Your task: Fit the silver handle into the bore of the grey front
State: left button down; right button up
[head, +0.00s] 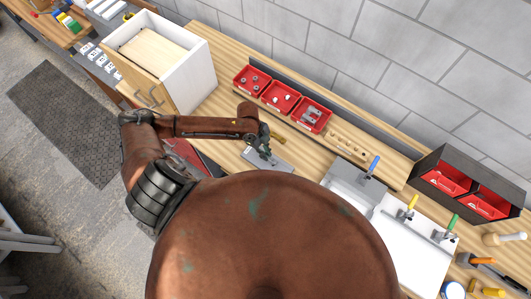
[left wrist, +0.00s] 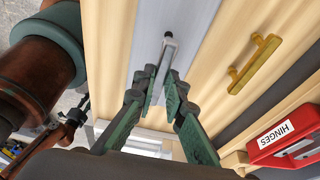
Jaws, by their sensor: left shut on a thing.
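The grey front (head: 283,166) lies flat on the wooden bench, partly covered by my left gripper. It also shows as a grey panel (left wrist: 148,32) in the left wrist view. The silver handle (left wrist: 166,46) is a slim bar with a dark end, between the green fingertips. My left gripper (left wrist: 163,72) is shut on it, over the front; it also shows in the head view (head: 264,152). I cannot make out the bore, nor tell whether the handle touches the front. My right gripper is out of view.
A brass handle (left wrist: 255,63) lies on the bench beside the front. Red bins (head: 281,98) stand along the back, one labelled HINGES (left wrist: 290,138). A white-and-wood cabinet (head: 190,70) stands to the left. Clamps with coloured handles (head: 373,166) are to the right.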

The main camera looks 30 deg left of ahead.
pick_arm(q)
jog(key=shift+f+b, duration=0.35)
jog(key=shift+f, duration=0.4)
jog(key=c, duration=1.9)
grip_release()
jog(key=shift+r, duration=0.1)
jog(key=v, duration=1.1)
jog(key=shift+a+r, duration=0.2)
jog(key=shift+r, duration=0.15)
